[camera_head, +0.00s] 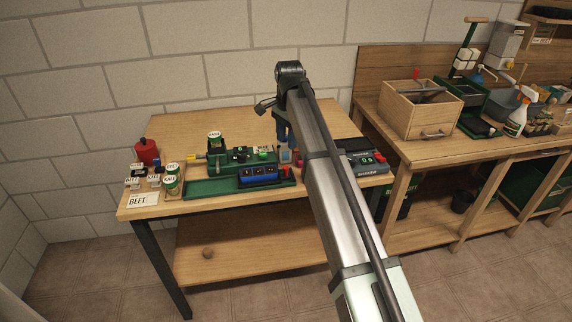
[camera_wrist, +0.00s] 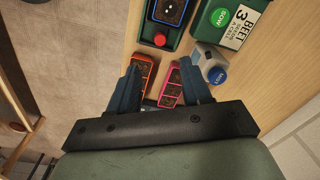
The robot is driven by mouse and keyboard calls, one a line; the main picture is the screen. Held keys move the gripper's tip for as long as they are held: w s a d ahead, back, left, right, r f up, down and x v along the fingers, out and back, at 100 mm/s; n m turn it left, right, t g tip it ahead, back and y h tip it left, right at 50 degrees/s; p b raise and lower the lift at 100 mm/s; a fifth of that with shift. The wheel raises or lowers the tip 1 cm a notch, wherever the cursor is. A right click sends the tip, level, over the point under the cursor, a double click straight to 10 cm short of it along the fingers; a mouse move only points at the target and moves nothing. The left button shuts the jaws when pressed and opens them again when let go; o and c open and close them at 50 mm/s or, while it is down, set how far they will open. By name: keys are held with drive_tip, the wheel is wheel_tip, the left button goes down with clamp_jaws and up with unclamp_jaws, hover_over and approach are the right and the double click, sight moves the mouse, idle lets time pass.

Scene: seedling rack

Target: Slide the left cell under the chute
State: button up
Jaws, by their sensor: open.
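A blue tray (camera_head: 258,178) with several dark cells sits in the long green base (camera_head: 210,188); its left cell (camera_head: 246,174) shows beside the others. In the wrist view one end of the blue tray (camera_wrist: 168,12) shows at the top edge, cut off. The green sowing machine (camera_head: 240,156) stands behind it; I cannot clearly make out the chute. My gripper (camera_head: 284,138) is to the right of the machine, pointing down, apart from the tray. In the wrist view my gripper (camera_wrist: 160,88) is open, with an orange block (camera_wrist: 142,74) and a pink block (camera_wrist: 172,88) showing between its fingers.
A red knob (camera_wrist: 160,39) is at the base's end. A grey box with a blue button (camera_wrist: 217,74) is close beside my right finger. A dark console (camera_head: 362,158) stands right; seed tins (camera_head: 171,185), a red can (camera_head: 147,152) and a BEET card (camera_head: 143,200) are left.

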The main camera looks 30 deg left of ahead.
sight(286, 167)
drive_tip(key=f, duration=1.1)
drive_tip(key=shift+w+a, duration=0.1)
drive_tip(key=shift+a, duration=0.1)
drive_tip(key=shift+c, duration=0.3)
clamp_jaws()
